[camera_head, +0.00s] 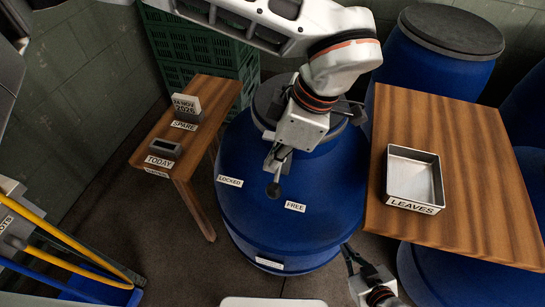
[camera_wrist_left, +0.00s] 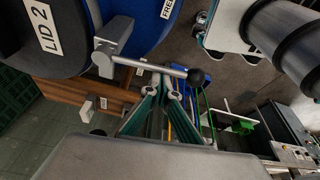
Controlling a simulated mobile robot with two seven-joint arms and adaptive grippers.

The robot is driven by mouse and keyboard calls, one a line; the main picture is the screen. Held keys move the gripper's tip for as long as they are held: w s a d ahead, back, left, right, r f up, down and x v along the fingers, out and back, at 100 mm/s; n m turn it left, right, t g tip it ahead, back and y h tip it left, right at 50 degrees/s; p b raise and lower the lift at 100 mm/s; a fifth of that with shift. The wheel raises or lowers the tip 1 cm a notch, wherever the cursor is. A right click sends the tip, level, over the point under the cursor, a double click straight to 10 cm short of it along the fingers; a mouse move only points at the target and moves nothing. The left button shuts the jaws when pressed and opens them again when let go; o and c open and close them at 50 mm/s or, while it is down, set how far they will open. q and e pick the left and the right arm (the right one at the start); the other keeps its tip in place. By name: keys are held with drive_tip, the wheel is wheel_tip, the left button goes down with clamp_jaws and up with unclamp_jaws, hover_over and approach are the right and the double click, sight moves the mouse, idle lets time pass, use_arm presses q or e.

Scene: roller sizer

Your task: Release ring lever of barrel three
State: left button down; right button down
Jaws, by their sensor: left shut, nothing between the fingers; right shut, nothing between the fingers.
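A blue barrel (camera_head: 250,225) stands in the middle, with a LOCKED label (camera_head: 230,181) and a FREE label (camera_head: 295,207) on its top edge. Its front label is too small to read. A lever (camera_head: 272,188) with a black ball knob points between the two labels. In the left wrist view, the lever bar (camera_wrist_left: 150,66) runs from a grey bracket to the knob. My left gripper (camera_wrist_left: 163,91) is shut and empty close beside the bar; contact is unclear. My right gripper (camera_head: 349,252) is shut and empty, low beside the barrel.
A wooden table (camera_head: 470,140) with a LEAVES tray (camera_head: 414,207) stands at right. A small wooden table (camera_head: 205,150) stands at left before green crates (camera_head: 180,50). Another blue barrel (camera_head: 430,75) is behind. A lid labelled LID 2 (camera_wrist_left: 45,28) shows in the left wrist view.

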use_arm(q)
drive_tip(key=shift+d, duration=0.15)
drive_tip(key=v, duration=1.2)
drive_tip(key=shift+a, duration=0.2)
